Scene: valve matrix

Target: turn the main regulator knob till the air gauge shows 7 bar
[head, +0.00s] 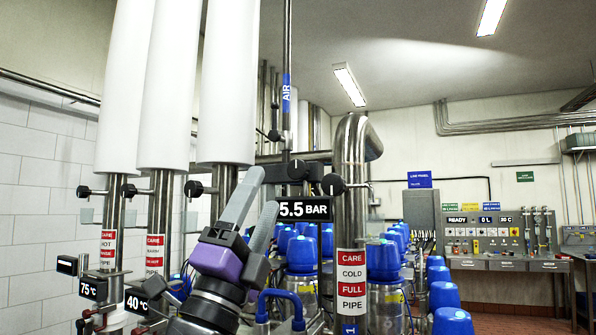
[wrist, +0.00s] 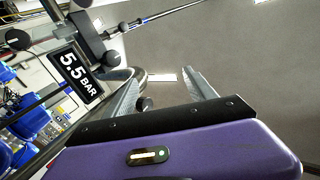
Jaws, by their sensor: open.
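The air gauge is a black display (head: 303,209) reading 5.5 BAR; it also shows, tilted, in the wrist view (wrist: 77,75). It hangs below a dark fitting (head: 297,171) at the foot of the pipe labelled AIR (head: 287,85). A round black knob (head: 333,184) is just right of that fitting. I cannot tell for sure which knob is the main regulator's. My gripper (head: 263,188) is open, left of the display in the head view, fingers pointing up. In the wrist view my gripper (wrist: 163,76) has nothing between its fingertips; a dark knob (wrist: 145,103) shows beyond, near the left finger.
Three thick white-wrapped pipes (head: 172,85) with black knobs stand at left. A steel pipe with a COLD label (head: 351,287) stands right of the display. Blue-capped units (head: 383,258) crowd behind. A control panel (head: 490,232) is at far right. The upper middle is open.

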